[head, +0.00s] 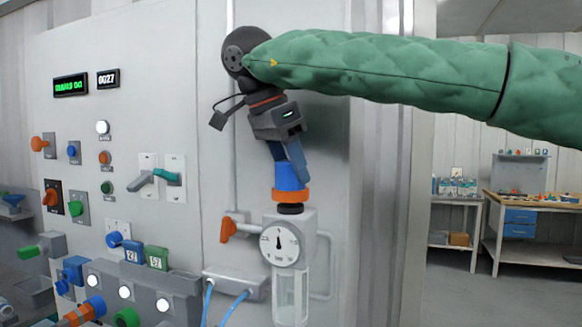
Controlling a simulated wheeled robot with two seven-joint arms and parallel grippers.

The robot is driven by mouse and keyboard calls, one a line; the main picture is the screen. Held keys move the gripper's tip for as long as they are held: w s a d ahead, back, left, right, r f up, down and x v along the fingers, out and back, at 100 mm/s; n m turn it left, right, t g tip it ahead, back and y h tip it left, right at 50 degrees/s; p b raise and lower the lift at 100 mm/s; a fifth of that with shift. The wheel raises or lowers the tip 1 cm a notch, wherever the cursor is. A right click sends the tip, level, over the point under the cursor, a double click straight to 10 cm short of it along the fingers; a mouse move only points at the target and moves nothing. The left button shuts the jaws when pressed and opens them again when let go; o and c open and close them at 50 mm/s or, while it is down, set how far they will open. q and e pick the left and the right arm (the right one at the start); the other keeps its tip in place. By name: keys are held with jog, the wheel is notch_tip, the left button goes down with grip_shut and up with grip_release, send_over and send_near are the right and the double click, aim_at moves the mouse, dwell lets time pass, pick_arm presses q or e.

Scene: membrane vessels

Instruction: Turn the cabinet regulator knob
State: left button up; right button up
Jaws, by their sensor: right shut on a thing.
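The cabinet regulator stands on the cabinet's face in the head view, with a blue knob (289,175) on top, an orange ring (290,195) under it, a grey body, a round white gauge (279,244) and a clear bowl (291,297) below. My right gripper (288,168) comes down from above, its arm in a green quilted sleeve. Its fingers are shut on the blue knob and hide part of its sides. The gauge needle points about straight up. My left gripper is not in view.
An orange lever (229,229) sits just left of the regulator, and blue hoses (235,306) hang below it. The cabinet panel (190,110) carries several knobs, switches and small displays at left. Workbenches (530,225) stand far off at right, with open floor before them.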

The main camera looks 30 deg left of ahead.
jog(key=shift+m, duration=0.4)
jog(key=o, duration=0.8)
jog(key=shift+o, duration=1)
jog(key=shift+n, duration=0.3)
